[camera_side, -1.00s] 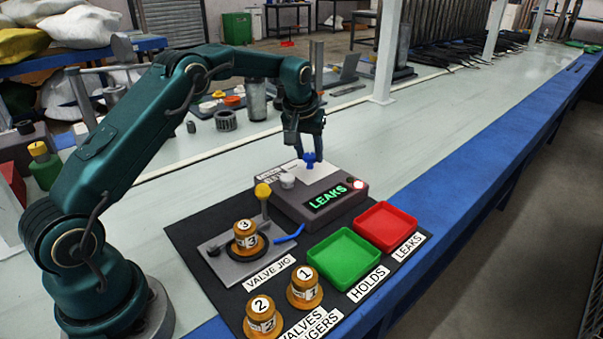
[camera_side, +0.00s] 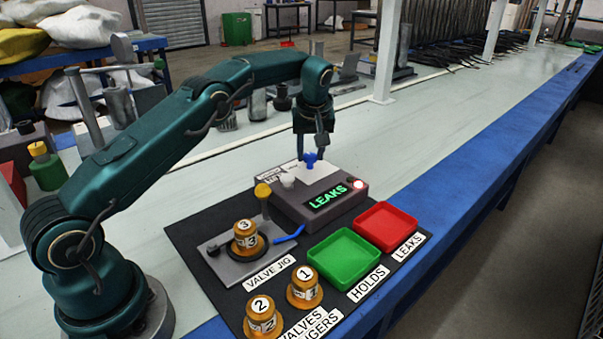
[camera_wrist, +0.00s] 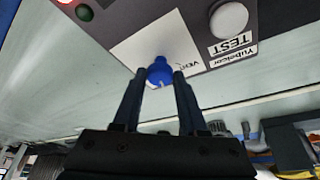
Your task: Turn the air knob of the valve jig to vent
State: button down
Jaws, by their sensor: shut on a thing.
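The blue air knob (camera_side: 310,160) stands on the white plate on top of the dark valve jig box (camera_side: 345,215). In the wrist view the blue knob (camera_wrist: 160,70) sits between my fingertips, with printed lettering beside it that I can only partly read. My gripper (camera_side: 311,157) is shut on the blue knob, coming down from above and behind the box. The box's display (camera_side: 330,197) reads LEAKS in green, and a red lamp (camera_side: 358,184) glows beside it. Valve 3 (camera_side: 246,236) stands upright on the grey jig plate (camera_side: 225,262), with a yellow-topped lever (camera_side: 263,191) behind it.
Valves 1 (camera_side: 304,288) and 2 (camera_side: 262,318) stand at the mat's front. A green tray (camera_side: 345,257) and a red tray (camera_side: 386,226) lie right of them. A white TEST button (camera_wrist: 229,20) is near the knob.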

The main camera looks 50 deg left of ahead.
jog(key=shift+c, duration=2.3)
grip_release()
jog(key=shift+r, duration=0.1)
jog(key=shift+v, duration=2.45)
